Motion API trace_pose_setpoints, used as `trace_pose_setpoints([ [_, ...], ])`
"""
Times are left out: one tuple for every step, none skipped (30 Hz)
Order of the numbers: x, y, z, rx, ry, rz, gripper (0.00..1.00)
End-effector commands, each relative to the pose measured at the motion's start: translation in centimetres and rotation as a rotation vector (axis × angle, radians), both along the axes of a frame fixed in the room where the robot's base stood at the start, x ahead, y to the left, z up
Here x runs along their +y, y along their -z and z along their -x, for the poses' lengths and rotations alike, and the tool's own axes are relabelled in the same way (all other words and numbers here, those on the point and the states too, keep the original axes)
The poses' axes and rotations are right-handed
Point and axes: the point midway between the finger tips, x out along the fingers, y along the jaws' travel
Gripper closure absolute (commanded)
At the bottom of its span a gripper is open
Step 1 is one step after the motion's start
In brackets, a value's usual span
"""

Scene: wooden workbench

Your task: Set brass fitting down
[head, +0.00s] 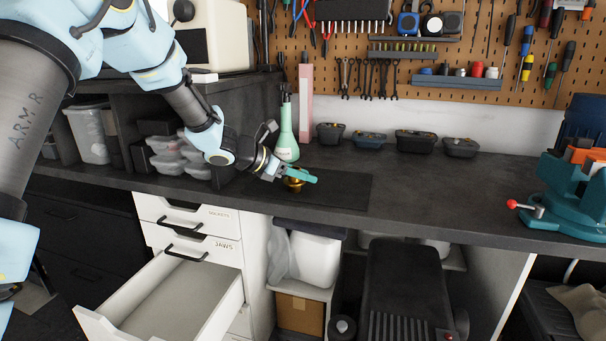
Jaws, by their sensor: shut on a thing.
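The brass fitting (292,184) is a small gold-coloured piece at the left end of the dark mat (345,190) on the workbench. My gripper (298,175) reaches in from the left and is shut on the fitting, its teal fingers covering the fitting's upper part. The fitting is low over the mat; I cannot tell whether it touches it.
A green spray bottle (286,135) stands close behind my gripper. Several small dark bins (416,141) line the wall. A teal vise (566,205) is at the right. An open drawer (172,300) juts out below. The mat's right part is clear.

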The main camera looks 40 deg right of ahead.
Motion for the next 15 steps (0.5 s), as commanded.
trace_pose_setpoints([
  [-0.02,-0.06,0.00,-0.001,0.000,0.001,1.00],
  [-0.02,-0.07,0.01,-0.001,0.000,0.001,1.00],
  [-0.02,-0.07,0.00,-0.001,0.000,0.001,1.00],
  [-0.02,-0.07,0.00,-0.001,0.000,0.001,1.00],
  [-0.01,-0.05,0.00,-0.001,0.000,0.001,1.00],
  [-0.02,0.05,0.00,-0.001,0.000,0.001,1.00],
  [-0.01,0.17,0.00,-0.001,0.000,0.001,1.00],
  [-0.01,0.22,0.00,0.000,0.000,0.000,0.58],
  [0.00,0.12,0.00,-0.001,0.000,0.000,0.54],
  [-0.01,0.11,0.01,0.000,0.000,0.000,0.50],
  [-0.01,0.11,0.00,0.000,0.000,0.000,0.47],
  [-0.01,0.11,0.01,0.000,0.000,0.000,0.42],
  [-0.01,0.11,0.01,0.000,0.000,0.000,0.39],
  [-0.01,0.11,0.01,0.000,0.000,0.000,0.36],
  [-0.01,0.11,0.01,0.000,0.000,0.000,0.31],
])
